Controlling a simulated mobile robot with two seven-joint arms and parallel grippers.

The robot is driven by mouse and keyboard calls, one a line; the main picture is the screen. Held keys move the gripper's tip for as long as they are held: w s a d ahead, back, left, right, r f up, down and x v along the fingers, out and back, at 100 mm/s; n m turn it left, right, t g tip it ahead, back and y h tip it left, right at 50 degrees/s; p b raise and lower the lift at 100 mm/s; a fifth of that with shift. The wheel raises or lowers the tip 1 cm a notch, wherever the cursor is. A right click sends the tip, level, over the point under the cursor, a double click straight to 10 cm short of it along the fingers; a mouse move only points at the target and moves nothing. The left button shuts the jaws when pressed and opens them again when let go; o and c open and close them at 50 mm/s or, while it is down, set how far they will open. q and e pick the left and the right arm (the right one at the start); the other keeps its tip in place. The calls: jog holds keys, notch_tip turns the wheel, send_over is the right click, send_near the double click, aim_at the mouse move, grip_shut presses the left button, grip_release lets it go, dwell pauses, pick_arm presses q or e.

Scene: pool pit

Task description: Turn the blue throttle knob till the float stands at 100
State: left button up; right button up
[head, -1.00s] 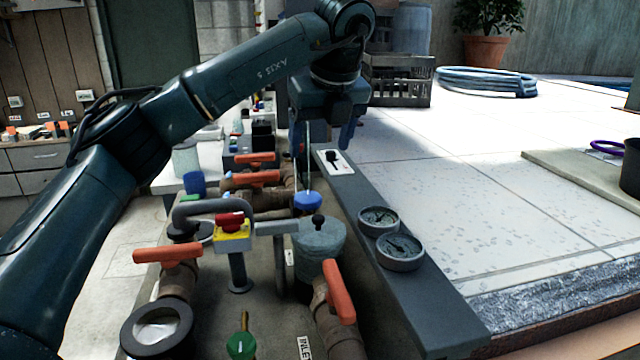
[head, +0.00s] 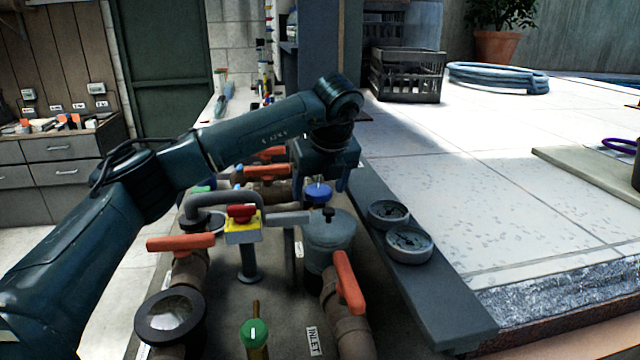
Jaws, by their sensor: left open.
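The blue throttle knob (head: 318,194) is a round blue cap among the pipes, just behind the grey lidded pot. My left gripper (head: 320,182) is right above it, pointing down and open. In the picture one dark finger hangs on each side of the knob. I cannot tell whether either finger touches it. A thin pale upright line shows at the top of the knob. I cannot make out the float or its scale; the gripper and arm hide part of the area behind the knob. My right gripper is not in view.
The grey pot (head: 330,236) stands just in front of the knob. Orange valve handles (head: 180,243) (head: 349,282), a red emergency button on a yellow box (head: 242,222) and a grey bent pipe surround it. Two gauges (head: 410,245) sit on the dark ledge (head: 440,300) at right.

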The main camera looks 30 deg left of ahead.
pick_arm(q)
jog(key=shift+c, duration=0.3)
jog(key=c, duration=0.9)
jog(key=shift+m, duration=0.3)
